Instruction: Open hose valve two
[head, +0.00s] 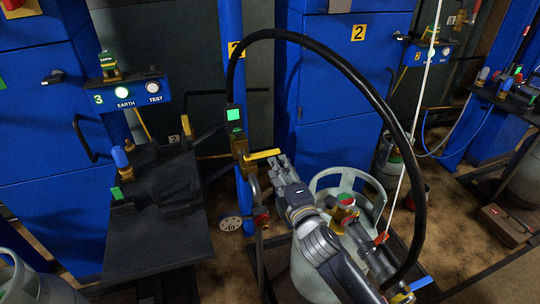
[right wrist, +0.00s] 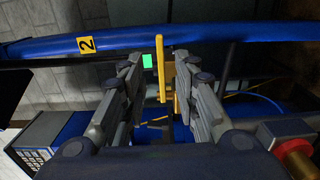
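Hose valve two is a brass valve (head: 240,147) on a blue post (head: 231,80) that carries a yellow "2" label. Its yellow handle (head: 262,154) points sideways to the right, across the post. A black hose arches from above the valve to the right. My right gripper (head: 280,166) is open just right of the handle's free end. In the right wrist view the handle (right wrist: 161,75) shows between the two spread fingers (right wrist: 157,65), with gaps on both sides. I see no contact. My left gripper is in neither view.
A grey gas cylinder (head: 345,180) stands below my right arm. A thin white cord (head: 420,100) hangs at right. Blue cabinets stand behind.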

